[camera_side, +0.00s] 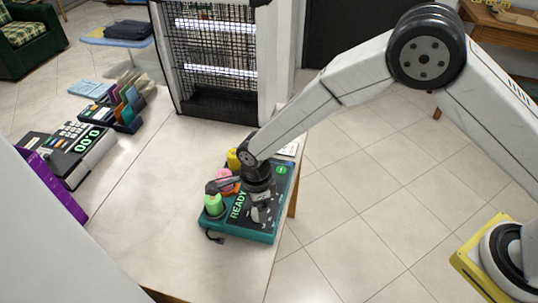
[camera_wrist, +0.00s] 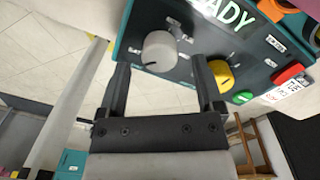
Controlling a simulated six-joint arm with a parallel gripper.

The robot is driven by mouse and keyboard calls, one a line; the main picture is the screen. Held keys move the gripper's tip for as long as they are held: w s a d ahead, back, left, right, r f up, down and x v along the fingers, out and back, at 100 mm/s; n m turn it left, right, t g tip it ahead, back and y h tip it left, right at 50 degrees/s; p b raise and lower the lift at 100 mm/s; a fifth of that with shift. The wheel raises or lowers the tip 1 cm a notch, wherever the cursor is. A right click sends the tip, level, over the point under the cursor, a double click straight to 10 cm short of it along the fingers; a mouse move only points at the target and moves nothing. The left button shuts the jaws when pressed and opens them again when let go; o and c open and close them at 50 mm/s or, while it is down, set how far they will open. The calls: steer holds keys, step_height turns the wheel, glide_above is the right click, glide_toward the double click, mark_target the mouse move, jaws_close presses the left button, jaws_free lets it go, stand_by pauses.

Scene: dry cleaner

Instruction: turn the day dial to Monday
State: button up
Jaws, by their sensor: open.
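A teal control box (camera_side: 240,234) with a dark top panel and a lit READY display (camera_side: 238,205) sits on the counter. In the wrist view a round grey dial (camera_wrist: 160,50) has a dark pointer mark toward the lower left and small white labels around it, too small to read. My gripper (camera_wrist: 160,66) is open, its fingertips at either side of the grey dial's near edge; contact cannot be told. In the side view my gripper (camera_side: 262,212) is low over the panel and hides the dial. A yellow knob (camera_wrist: 221,76) stands right of the right finger.
Red (camera_wrist: 288,72) and green (camera_wrist: 243,97) buttons lie right of the yellow knob. Green (camera_side: 214,205) and pink (camera_side: 227,180) pieces stand left of my gripper. A payment terminal (camera_side: 75,143) is at left, a caged lit unit (camera_side: 215,70) behind. The counter's middle (camera_side: 150,200) is clear.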

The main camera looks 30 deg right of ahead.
steer(key=shift+f, duration=1.05)
jaws_close()
